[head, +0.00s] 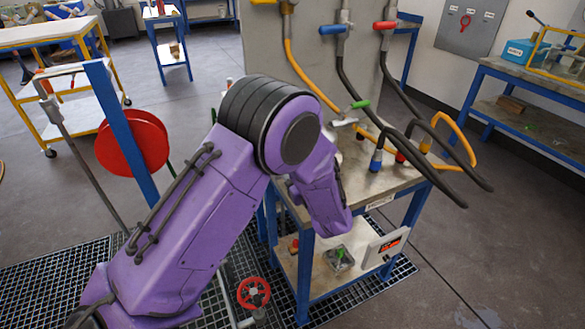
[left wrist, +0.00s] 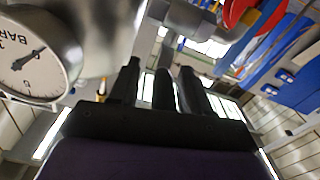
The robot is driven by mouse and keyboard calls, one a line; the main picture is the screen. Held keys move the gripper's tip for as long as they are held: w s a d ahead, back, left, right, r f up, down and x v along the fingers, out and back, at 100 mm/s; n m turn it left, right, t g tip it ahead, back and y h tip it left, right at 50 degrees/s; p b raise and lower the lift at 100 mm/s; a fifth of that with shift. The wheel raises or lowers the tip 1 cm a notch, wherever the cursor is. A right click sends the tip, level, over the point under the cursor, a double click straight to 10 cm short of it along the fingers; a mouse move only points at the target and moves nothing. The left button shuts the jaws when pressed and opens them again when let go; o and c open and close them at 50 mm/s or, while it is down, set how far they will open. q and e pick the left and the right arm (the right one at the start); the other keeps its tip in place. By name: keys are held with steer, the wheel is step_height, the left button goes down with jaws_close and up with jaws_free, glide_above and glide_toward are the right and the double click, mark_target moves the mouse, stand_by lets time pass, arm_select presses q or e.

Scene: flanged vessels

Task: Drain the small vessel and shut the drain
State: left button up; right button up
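In the left wrist view, my left gripper (left wrist: 163,85) shows two black fingers standing apart. A third dark upright shape lies between them; I cannot tell what it is or whether the fingers touch it. A round pressure gauge (left wrist: 30,62) marked BAR is at the left of that view. Beside it is a shiny, blurred metal body (left wrist: 95,30), perhaps part of a vessel. In the head view my purple left arm fills the middle and hides its gripper. No small vessel or drain can be made out for certain. My right gripper is not in view.
A blue-legged bench (head: 372,187) bears hoses and fittings. A metal fitting with a green handle (head: 340,257) sits on its lower shelf. A red handwheel (head: 254,292) is near the floor grating (head: 400,272). A red disc (head: 132,143) stands left of my arm. Grey floor at right is clear.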

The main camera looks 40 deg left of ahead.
arm_select(q)
steer(key=shift+f, duration=0.1)
steer(key=b+v, duration=0.1)
steer(key=v, duration=0.9)
steer(key=shift+d, duration=0.25)
steer(key=shift+s, duration=0.1)
stand_by(0.7)
